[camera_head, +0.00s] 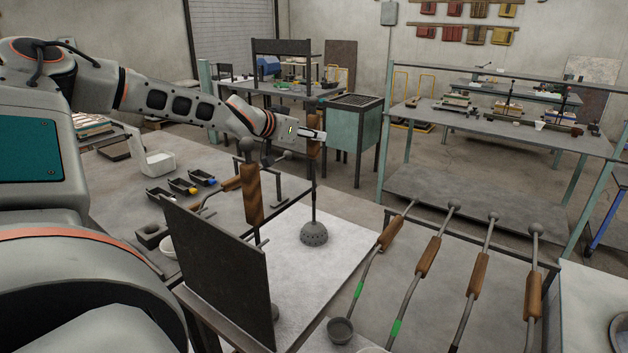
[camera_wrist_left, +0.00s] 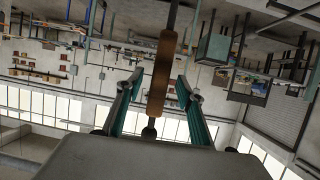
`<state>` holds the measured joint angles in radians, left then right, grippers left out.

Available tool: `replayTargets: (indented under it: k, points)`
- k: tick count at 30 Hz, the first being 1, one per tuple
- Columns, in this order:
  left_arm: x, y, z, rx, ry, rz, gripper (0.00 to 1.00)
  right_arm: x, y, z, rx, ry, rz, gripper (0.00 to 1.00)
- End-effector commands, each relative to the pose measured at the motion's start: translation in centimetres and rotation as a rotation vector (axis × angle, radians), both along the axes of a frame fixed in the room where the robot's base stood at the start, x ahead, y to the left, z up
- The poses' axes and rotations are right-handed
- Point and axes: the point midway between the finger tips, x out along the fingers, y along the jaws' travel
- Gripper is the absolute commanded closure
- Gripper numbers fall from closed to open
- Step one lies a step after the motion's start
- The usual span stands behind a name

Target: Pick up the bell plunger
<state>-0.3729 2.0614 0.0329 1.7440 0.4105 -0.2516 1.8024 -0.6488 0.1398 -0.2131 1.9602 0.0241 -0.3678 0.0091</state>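The bell plunger has a dark perforated bell (camera_head: 314,234), a thin upright rod and a brown wooden handle (camera_head: 314,145). In the head view it stands upright, its bell at the pale tabletop (camera_head: 345,255). In the left wrist view, the handle (camera_wrist_left: 162,75) lies between the two open fingers (camera_wrist_left: 160,77), with a visible gap on either side. The bell is out of the wrist view. My right gripper is not in view.
Another wooden-handled tool (camera_head: 253,195) stands left of the plunger, beside a dark upright panel (camera_head: 215,265). Small black trays (camera_head: 182,187) sit on the grey bench behind.

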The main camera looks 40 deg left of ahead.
Motion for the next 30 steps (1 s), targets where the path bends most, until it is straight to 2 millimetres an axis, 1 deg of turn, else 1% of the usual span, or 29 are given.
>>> replayTargets:
  k: [1,6,10,17,18,20,21,22,30]
  points:
    - [0.5,0.1,-0.4,0.002,0.003,0.001,0.62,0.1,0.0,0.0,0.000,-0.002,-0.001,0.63]
    - [1.6,0.1,-0.7,0.002,0.001,-0.001,0.62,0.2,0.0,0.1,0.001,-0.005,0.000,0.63]
    - [2.0,0.1,-0.8,0.000,0.000,0.000,0.62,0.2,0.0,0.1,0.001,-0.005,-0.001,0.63]
    - [2.0,0.1,-0.8,0.000,-0.001,0.000,0.62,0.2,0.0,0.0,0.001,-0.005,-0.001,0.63]
    - [2.0,0.1,-0.8,0.000,0.000,0.000,0.73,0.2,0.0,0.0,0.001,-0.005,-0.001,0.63]
    - [2.0,0.1,-0.8,0.000,0.000,0.000,0.88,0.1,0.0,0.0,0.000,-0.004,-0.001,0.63]
    - [2.0,0.1,-0.8,0.000,0.000,0.000,0.99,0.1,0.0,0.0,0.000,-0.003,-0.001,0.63]
    - [2.0,0.1,-0.8,0.000,0.000,0.000,1.00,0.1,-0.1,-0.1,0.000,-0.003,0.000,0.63]
    - [2.1,0.1,-0.5,0.002,-0.004,-0.001,1.00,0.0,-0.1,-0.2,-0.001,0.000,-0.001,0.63]
